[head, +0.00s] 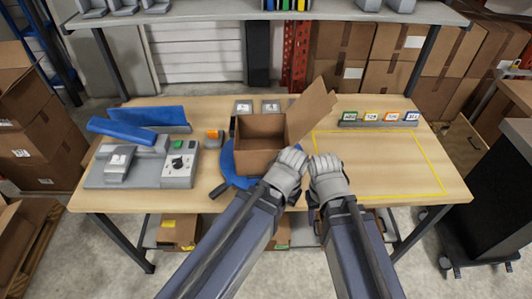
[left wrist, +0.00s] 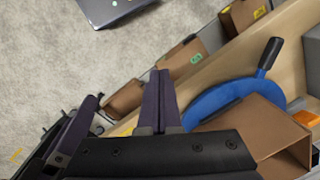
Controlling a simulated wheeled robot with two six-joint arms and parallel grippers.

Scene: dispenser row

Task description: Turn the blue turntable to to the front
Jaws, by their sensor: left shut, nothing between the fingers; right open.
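The blue turntable (head: 228,172) sits on the wooden table left of centre, mostly covered by an open cardboard box (head: 262,155). Its dark handle (head: 219,190) sticks out toward the front left edge. In the left wrist view the turntable (left wrist: 212,99), its handle (left wrist: 270,53) and the box (left wrist: 262,122) show at the right. My left gripper (head: 290,160) is by the box's front right corner in the head view. Its fingers (left wrist: 159,75) are shut and empty, apart from the handle. My right gripper (head: 324,163) is open beside it, at the right; its fingertips are hard to make out.
A grey device with a dial (head: 179,168) and a blue-handled unit (head: 128,133) stand on the left. Small coloured labels (head: 378,116) line the back right. A yellow outlined area (head: 385,165) on the right is clear. A shelf (head: 270,15) crosses above the table.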

